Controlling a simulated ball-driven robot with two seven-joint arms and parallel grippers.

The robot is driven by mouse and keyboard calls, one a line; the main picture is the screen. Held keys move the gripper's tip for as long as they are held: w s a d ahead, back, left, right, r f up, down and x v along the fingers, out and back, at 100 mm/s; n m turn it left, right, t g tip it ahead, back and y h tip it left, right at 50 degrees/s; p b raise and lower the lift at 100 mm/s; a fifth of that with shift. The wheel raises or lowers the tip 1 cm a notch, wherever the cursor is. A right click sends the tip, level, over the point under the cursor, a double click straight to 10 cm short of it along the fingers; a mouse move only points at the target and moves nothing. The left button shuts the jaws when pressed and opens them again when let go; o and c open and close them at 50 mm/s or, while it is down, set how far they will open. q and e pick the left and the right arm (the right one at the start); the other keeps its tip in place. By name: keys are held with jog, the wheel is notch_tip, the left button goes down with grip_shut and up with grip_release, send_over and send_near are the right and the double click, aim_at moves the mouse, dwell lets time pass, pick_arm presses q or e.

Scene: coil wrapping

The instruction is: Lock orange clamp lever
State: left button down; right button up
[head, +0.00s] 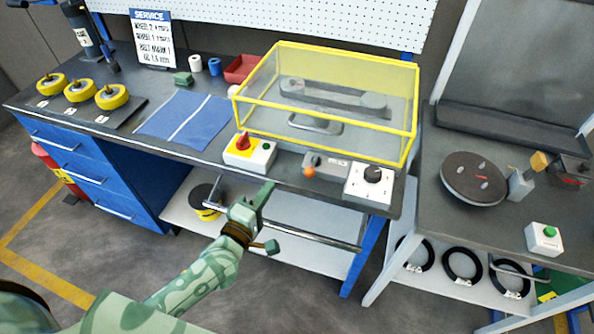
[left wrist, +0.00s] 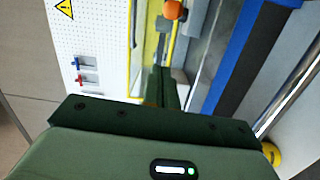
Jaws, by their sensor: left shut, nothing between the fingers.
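The orange clamp lever knob (head: 309,172) sits on a small grey bracket at the front edge of the bench, between the red-knob switch box and the white dial box. It also shows at the top of the left wrist view as an orange knob (left wrist: 174,9). My left gripper (head: 266,191) is shut and empty, in front of the bench edge, left of the orange knob and apart from it. Its dark fingers (left wrist: 164,84) point toward the bench in the left wrist view. My right gripper is not in view.
A yellow-framed clear guard (head: 417,120) covers a belt unit behind the lever. A red-and-yellow switch box (head: 262,155) and a white dial box (head: 368,188) flank the lever. A metal rail (head: 310,238) runs below the bench edge. A round turntable (head: 460,180) stands on the right bench.

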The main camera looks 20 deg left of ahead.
aim_at(313, 166)
pick_arm(q)
jog(key=shift+w, duration=0.1)
jog(key=w, duration=0.3)
jog(key=w+d+b, duration=0.1)
jog(key=w, duration=0.2)
jog(key=w+d, duration=0.1)
jog(key=w, duration=0.3)
jog(key=shift+s+d, duration=0.8)
jog(key=shift+d, duration=0.25)
jog(key=shift+s+d+f, duration=0.1)
jog(key=shift+s+d, duration=0.2)
jog(key=shift+d, duration=0.2)
jog(key=shift+s+d+n+y+p, duration=0.1)
jog(key=shift+d+n+y+p, duration=0.15)
jog(key=shift+y+p, duration=0.3)
